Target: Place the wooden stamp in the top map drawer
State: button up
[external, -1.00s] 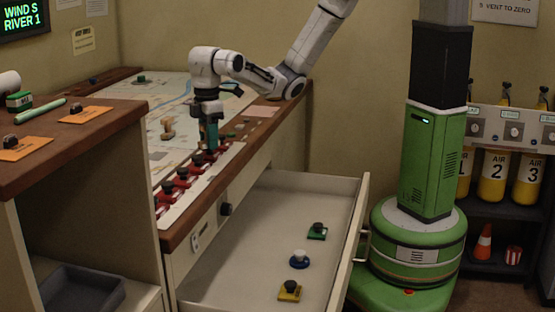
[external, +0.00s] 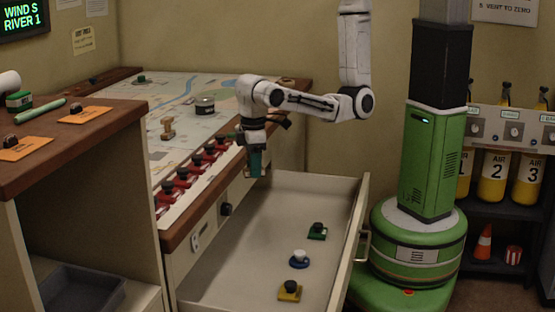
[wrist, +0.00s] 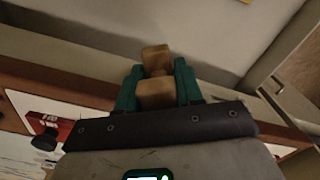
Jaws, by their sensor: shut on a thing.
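My gripper (external: 256,174) is shut on a wooden stamp (wrist: 156,62), which shows pale brown between the green fingers in the wrist view. In the external view my gripper hangs upright over the far left part of the open drawer, just beyond the table edge; the held stamp is hard to make out there. The open map drawer (external: 245,245), directly under the tabletop, is pulled out to the right. Its pale floor (wrist: 205,25) shows in the wrist view. Another wooden stamp-like piece (external: 168,129) stands on the map.
In the drawer lie a green (external: 317,232), a blue (external: 299,259) and a yellow piece (external: 289,291), each with a dark knob. Several red pieces line the table's front edge. A dark round tin (external: 205,106) stands on the map. The drawer's back-left floor is clear.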

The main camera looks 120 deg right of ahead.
jog(key=s+d+f+m+b, duration=0.25)
jog(key=s+d+f, duration=0.25)
jog(key=s+d, duration=0.35)
jog(key=s+d+f+m+b, duration=0.2)
jog(key=s+d+f+m, duration=0.25)
jog(key=s+d, duration=0.4)
jog(key=s+f+m+b, duration=0.2)
jog(key=s+m+b, duration=0.15)
jog(key=s, duration=2.15)
send_over(300, 202)
jog(key=f, duration=0.9)
jog(key=shift+s+f+b, duration=0.3)
jog(key=shift+f, duration=0.05)
jog(key=shift+w+f, duration=0.2)
jog(key=shift+f, duration=0.05)
jog(key=shift+w+d+f, duration=0.1)
jog(key=shift+f, duration=1.5)
jog(key=shift+f+b, duration=0.15)
jog(key=shift+b, duration=0.15)
